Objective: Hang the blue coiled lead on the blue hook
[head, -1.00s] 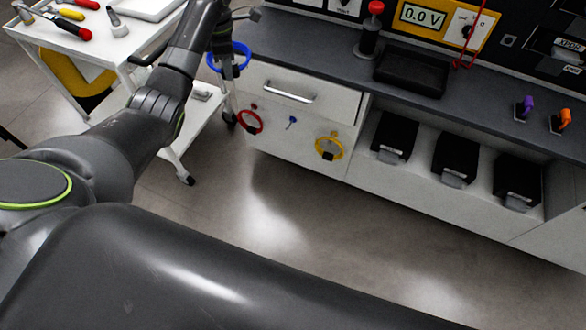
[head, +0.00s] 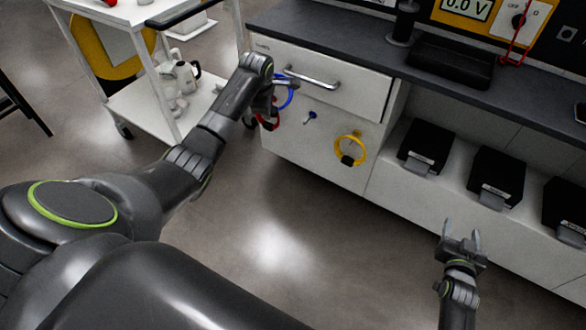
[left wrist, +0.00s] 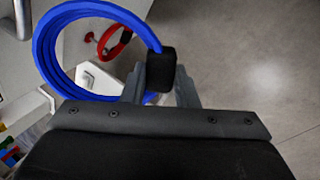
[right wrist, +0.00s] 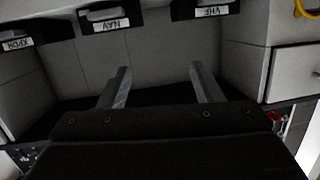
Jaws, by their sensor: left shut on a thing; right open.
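The blue coiled lead (head: 290,93) is held by my left gripper (head: 268,100) in front of the white cabinet, below the drawer handle. In the left wrist view the blue coil (left wrist: 42,58) loops left from a black block (left wrist: 160,70) that sits between the left fingers (left wrist: 160,88). The blue hook (head: 310,117) is on the cabinet panel, just right of and below the lead, and bare. The lead is apart from it in the head view. My right gripper (head: 461,238) is open and empty, low in front of the shelf; its fingers show in the right wrist view (right wrist: 160,78).
A red coiled lead (left wrist: 117,43) hangs left of the blue hook, partly hidden by my left gripper in the head view. A yellow coiled lead (head: 350,149) hangs to the right. A white trolley (head: 150,97) stands left. The floor in front is clear.

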